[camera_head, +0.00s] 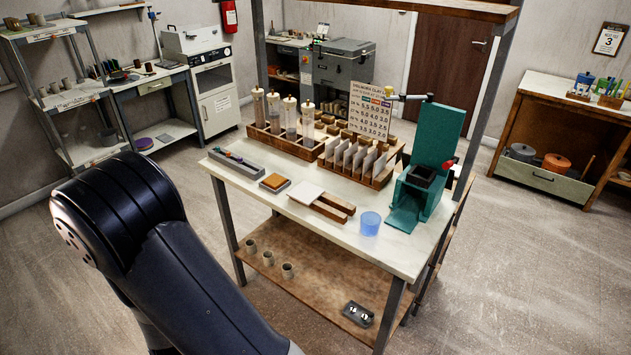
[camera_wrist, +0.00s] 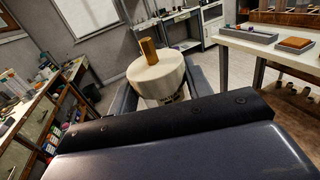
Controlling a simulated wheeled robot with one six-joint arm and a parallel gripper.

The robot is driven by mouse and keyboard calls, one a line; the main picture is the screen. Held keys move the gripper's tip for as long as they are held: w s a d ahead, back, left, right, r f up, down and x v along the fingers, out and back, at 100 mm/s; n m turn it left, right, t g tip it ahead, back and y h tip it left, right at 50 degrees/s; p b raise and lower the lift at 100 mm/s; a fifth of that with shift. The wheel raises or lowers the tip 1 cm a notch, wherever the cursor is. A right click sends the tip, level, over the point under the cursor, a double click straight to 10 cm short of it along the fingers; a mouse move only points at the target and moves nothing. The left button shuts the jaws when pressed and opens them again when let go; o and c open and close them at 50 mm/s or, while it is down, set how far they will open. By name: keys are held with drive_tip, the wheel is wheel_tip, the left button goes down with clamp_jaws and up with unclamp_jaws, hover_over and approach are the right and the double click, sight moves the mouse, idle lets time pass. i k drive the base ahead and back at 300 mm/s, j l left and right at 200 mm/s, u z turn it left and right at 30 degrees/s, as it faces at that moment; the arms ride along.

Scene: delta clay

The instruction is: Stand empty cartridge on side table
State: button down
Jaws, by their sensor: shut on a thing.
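My gripper (camera_wrist: 165,88) is shut on a pale cartridge (camera_wrist: 158,76) with a brass-coloured stem on top, seen close up in the wrist view. Dark fingers lie on both sides of it. Dark print on its side is partly hidden by my wrist parts, so its lower end and contents cannot be seen. The gripper and the held cartridge are out of the head view. Several tables are in view; I cannot tell which is the side table. One table (camera_head: 163,75) stands at the back left by the wall.
The main workbench (camera_head: 383,249) carries a wooden rack (camera_head: 310,150) of several cartridges, a card rack (camera_head: 378,180), a green press (camera_head: 447,135) and a blue cup (camera_head: 370,223). Its lower shelf (camera_head: 315,290) holds small cups. Shelving (camera_head: 50,33) stands at left. Floor at right is clear.

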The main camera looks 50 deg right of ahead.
sight(348, 230)
drive_tip(key=z, duration=0.45)
drive_tip(key=k+l+z, duration=0.1)
drive_tip(key=z, duration=0.3)
drive_tip(key=k+z, duration=0.1)
drive_tip(key=z, duration=0.35)
drive_tip(key=l+z, duration=0.15)
drive_tip(key=z, duration=0.3)
drive_tip(key=k+l+z, duration=0.1)
drive_tip(key=z, duration=0.3)
drive_tip(key=l+z, duration=0.1)
drive_tip(key=z, duration=0.35)
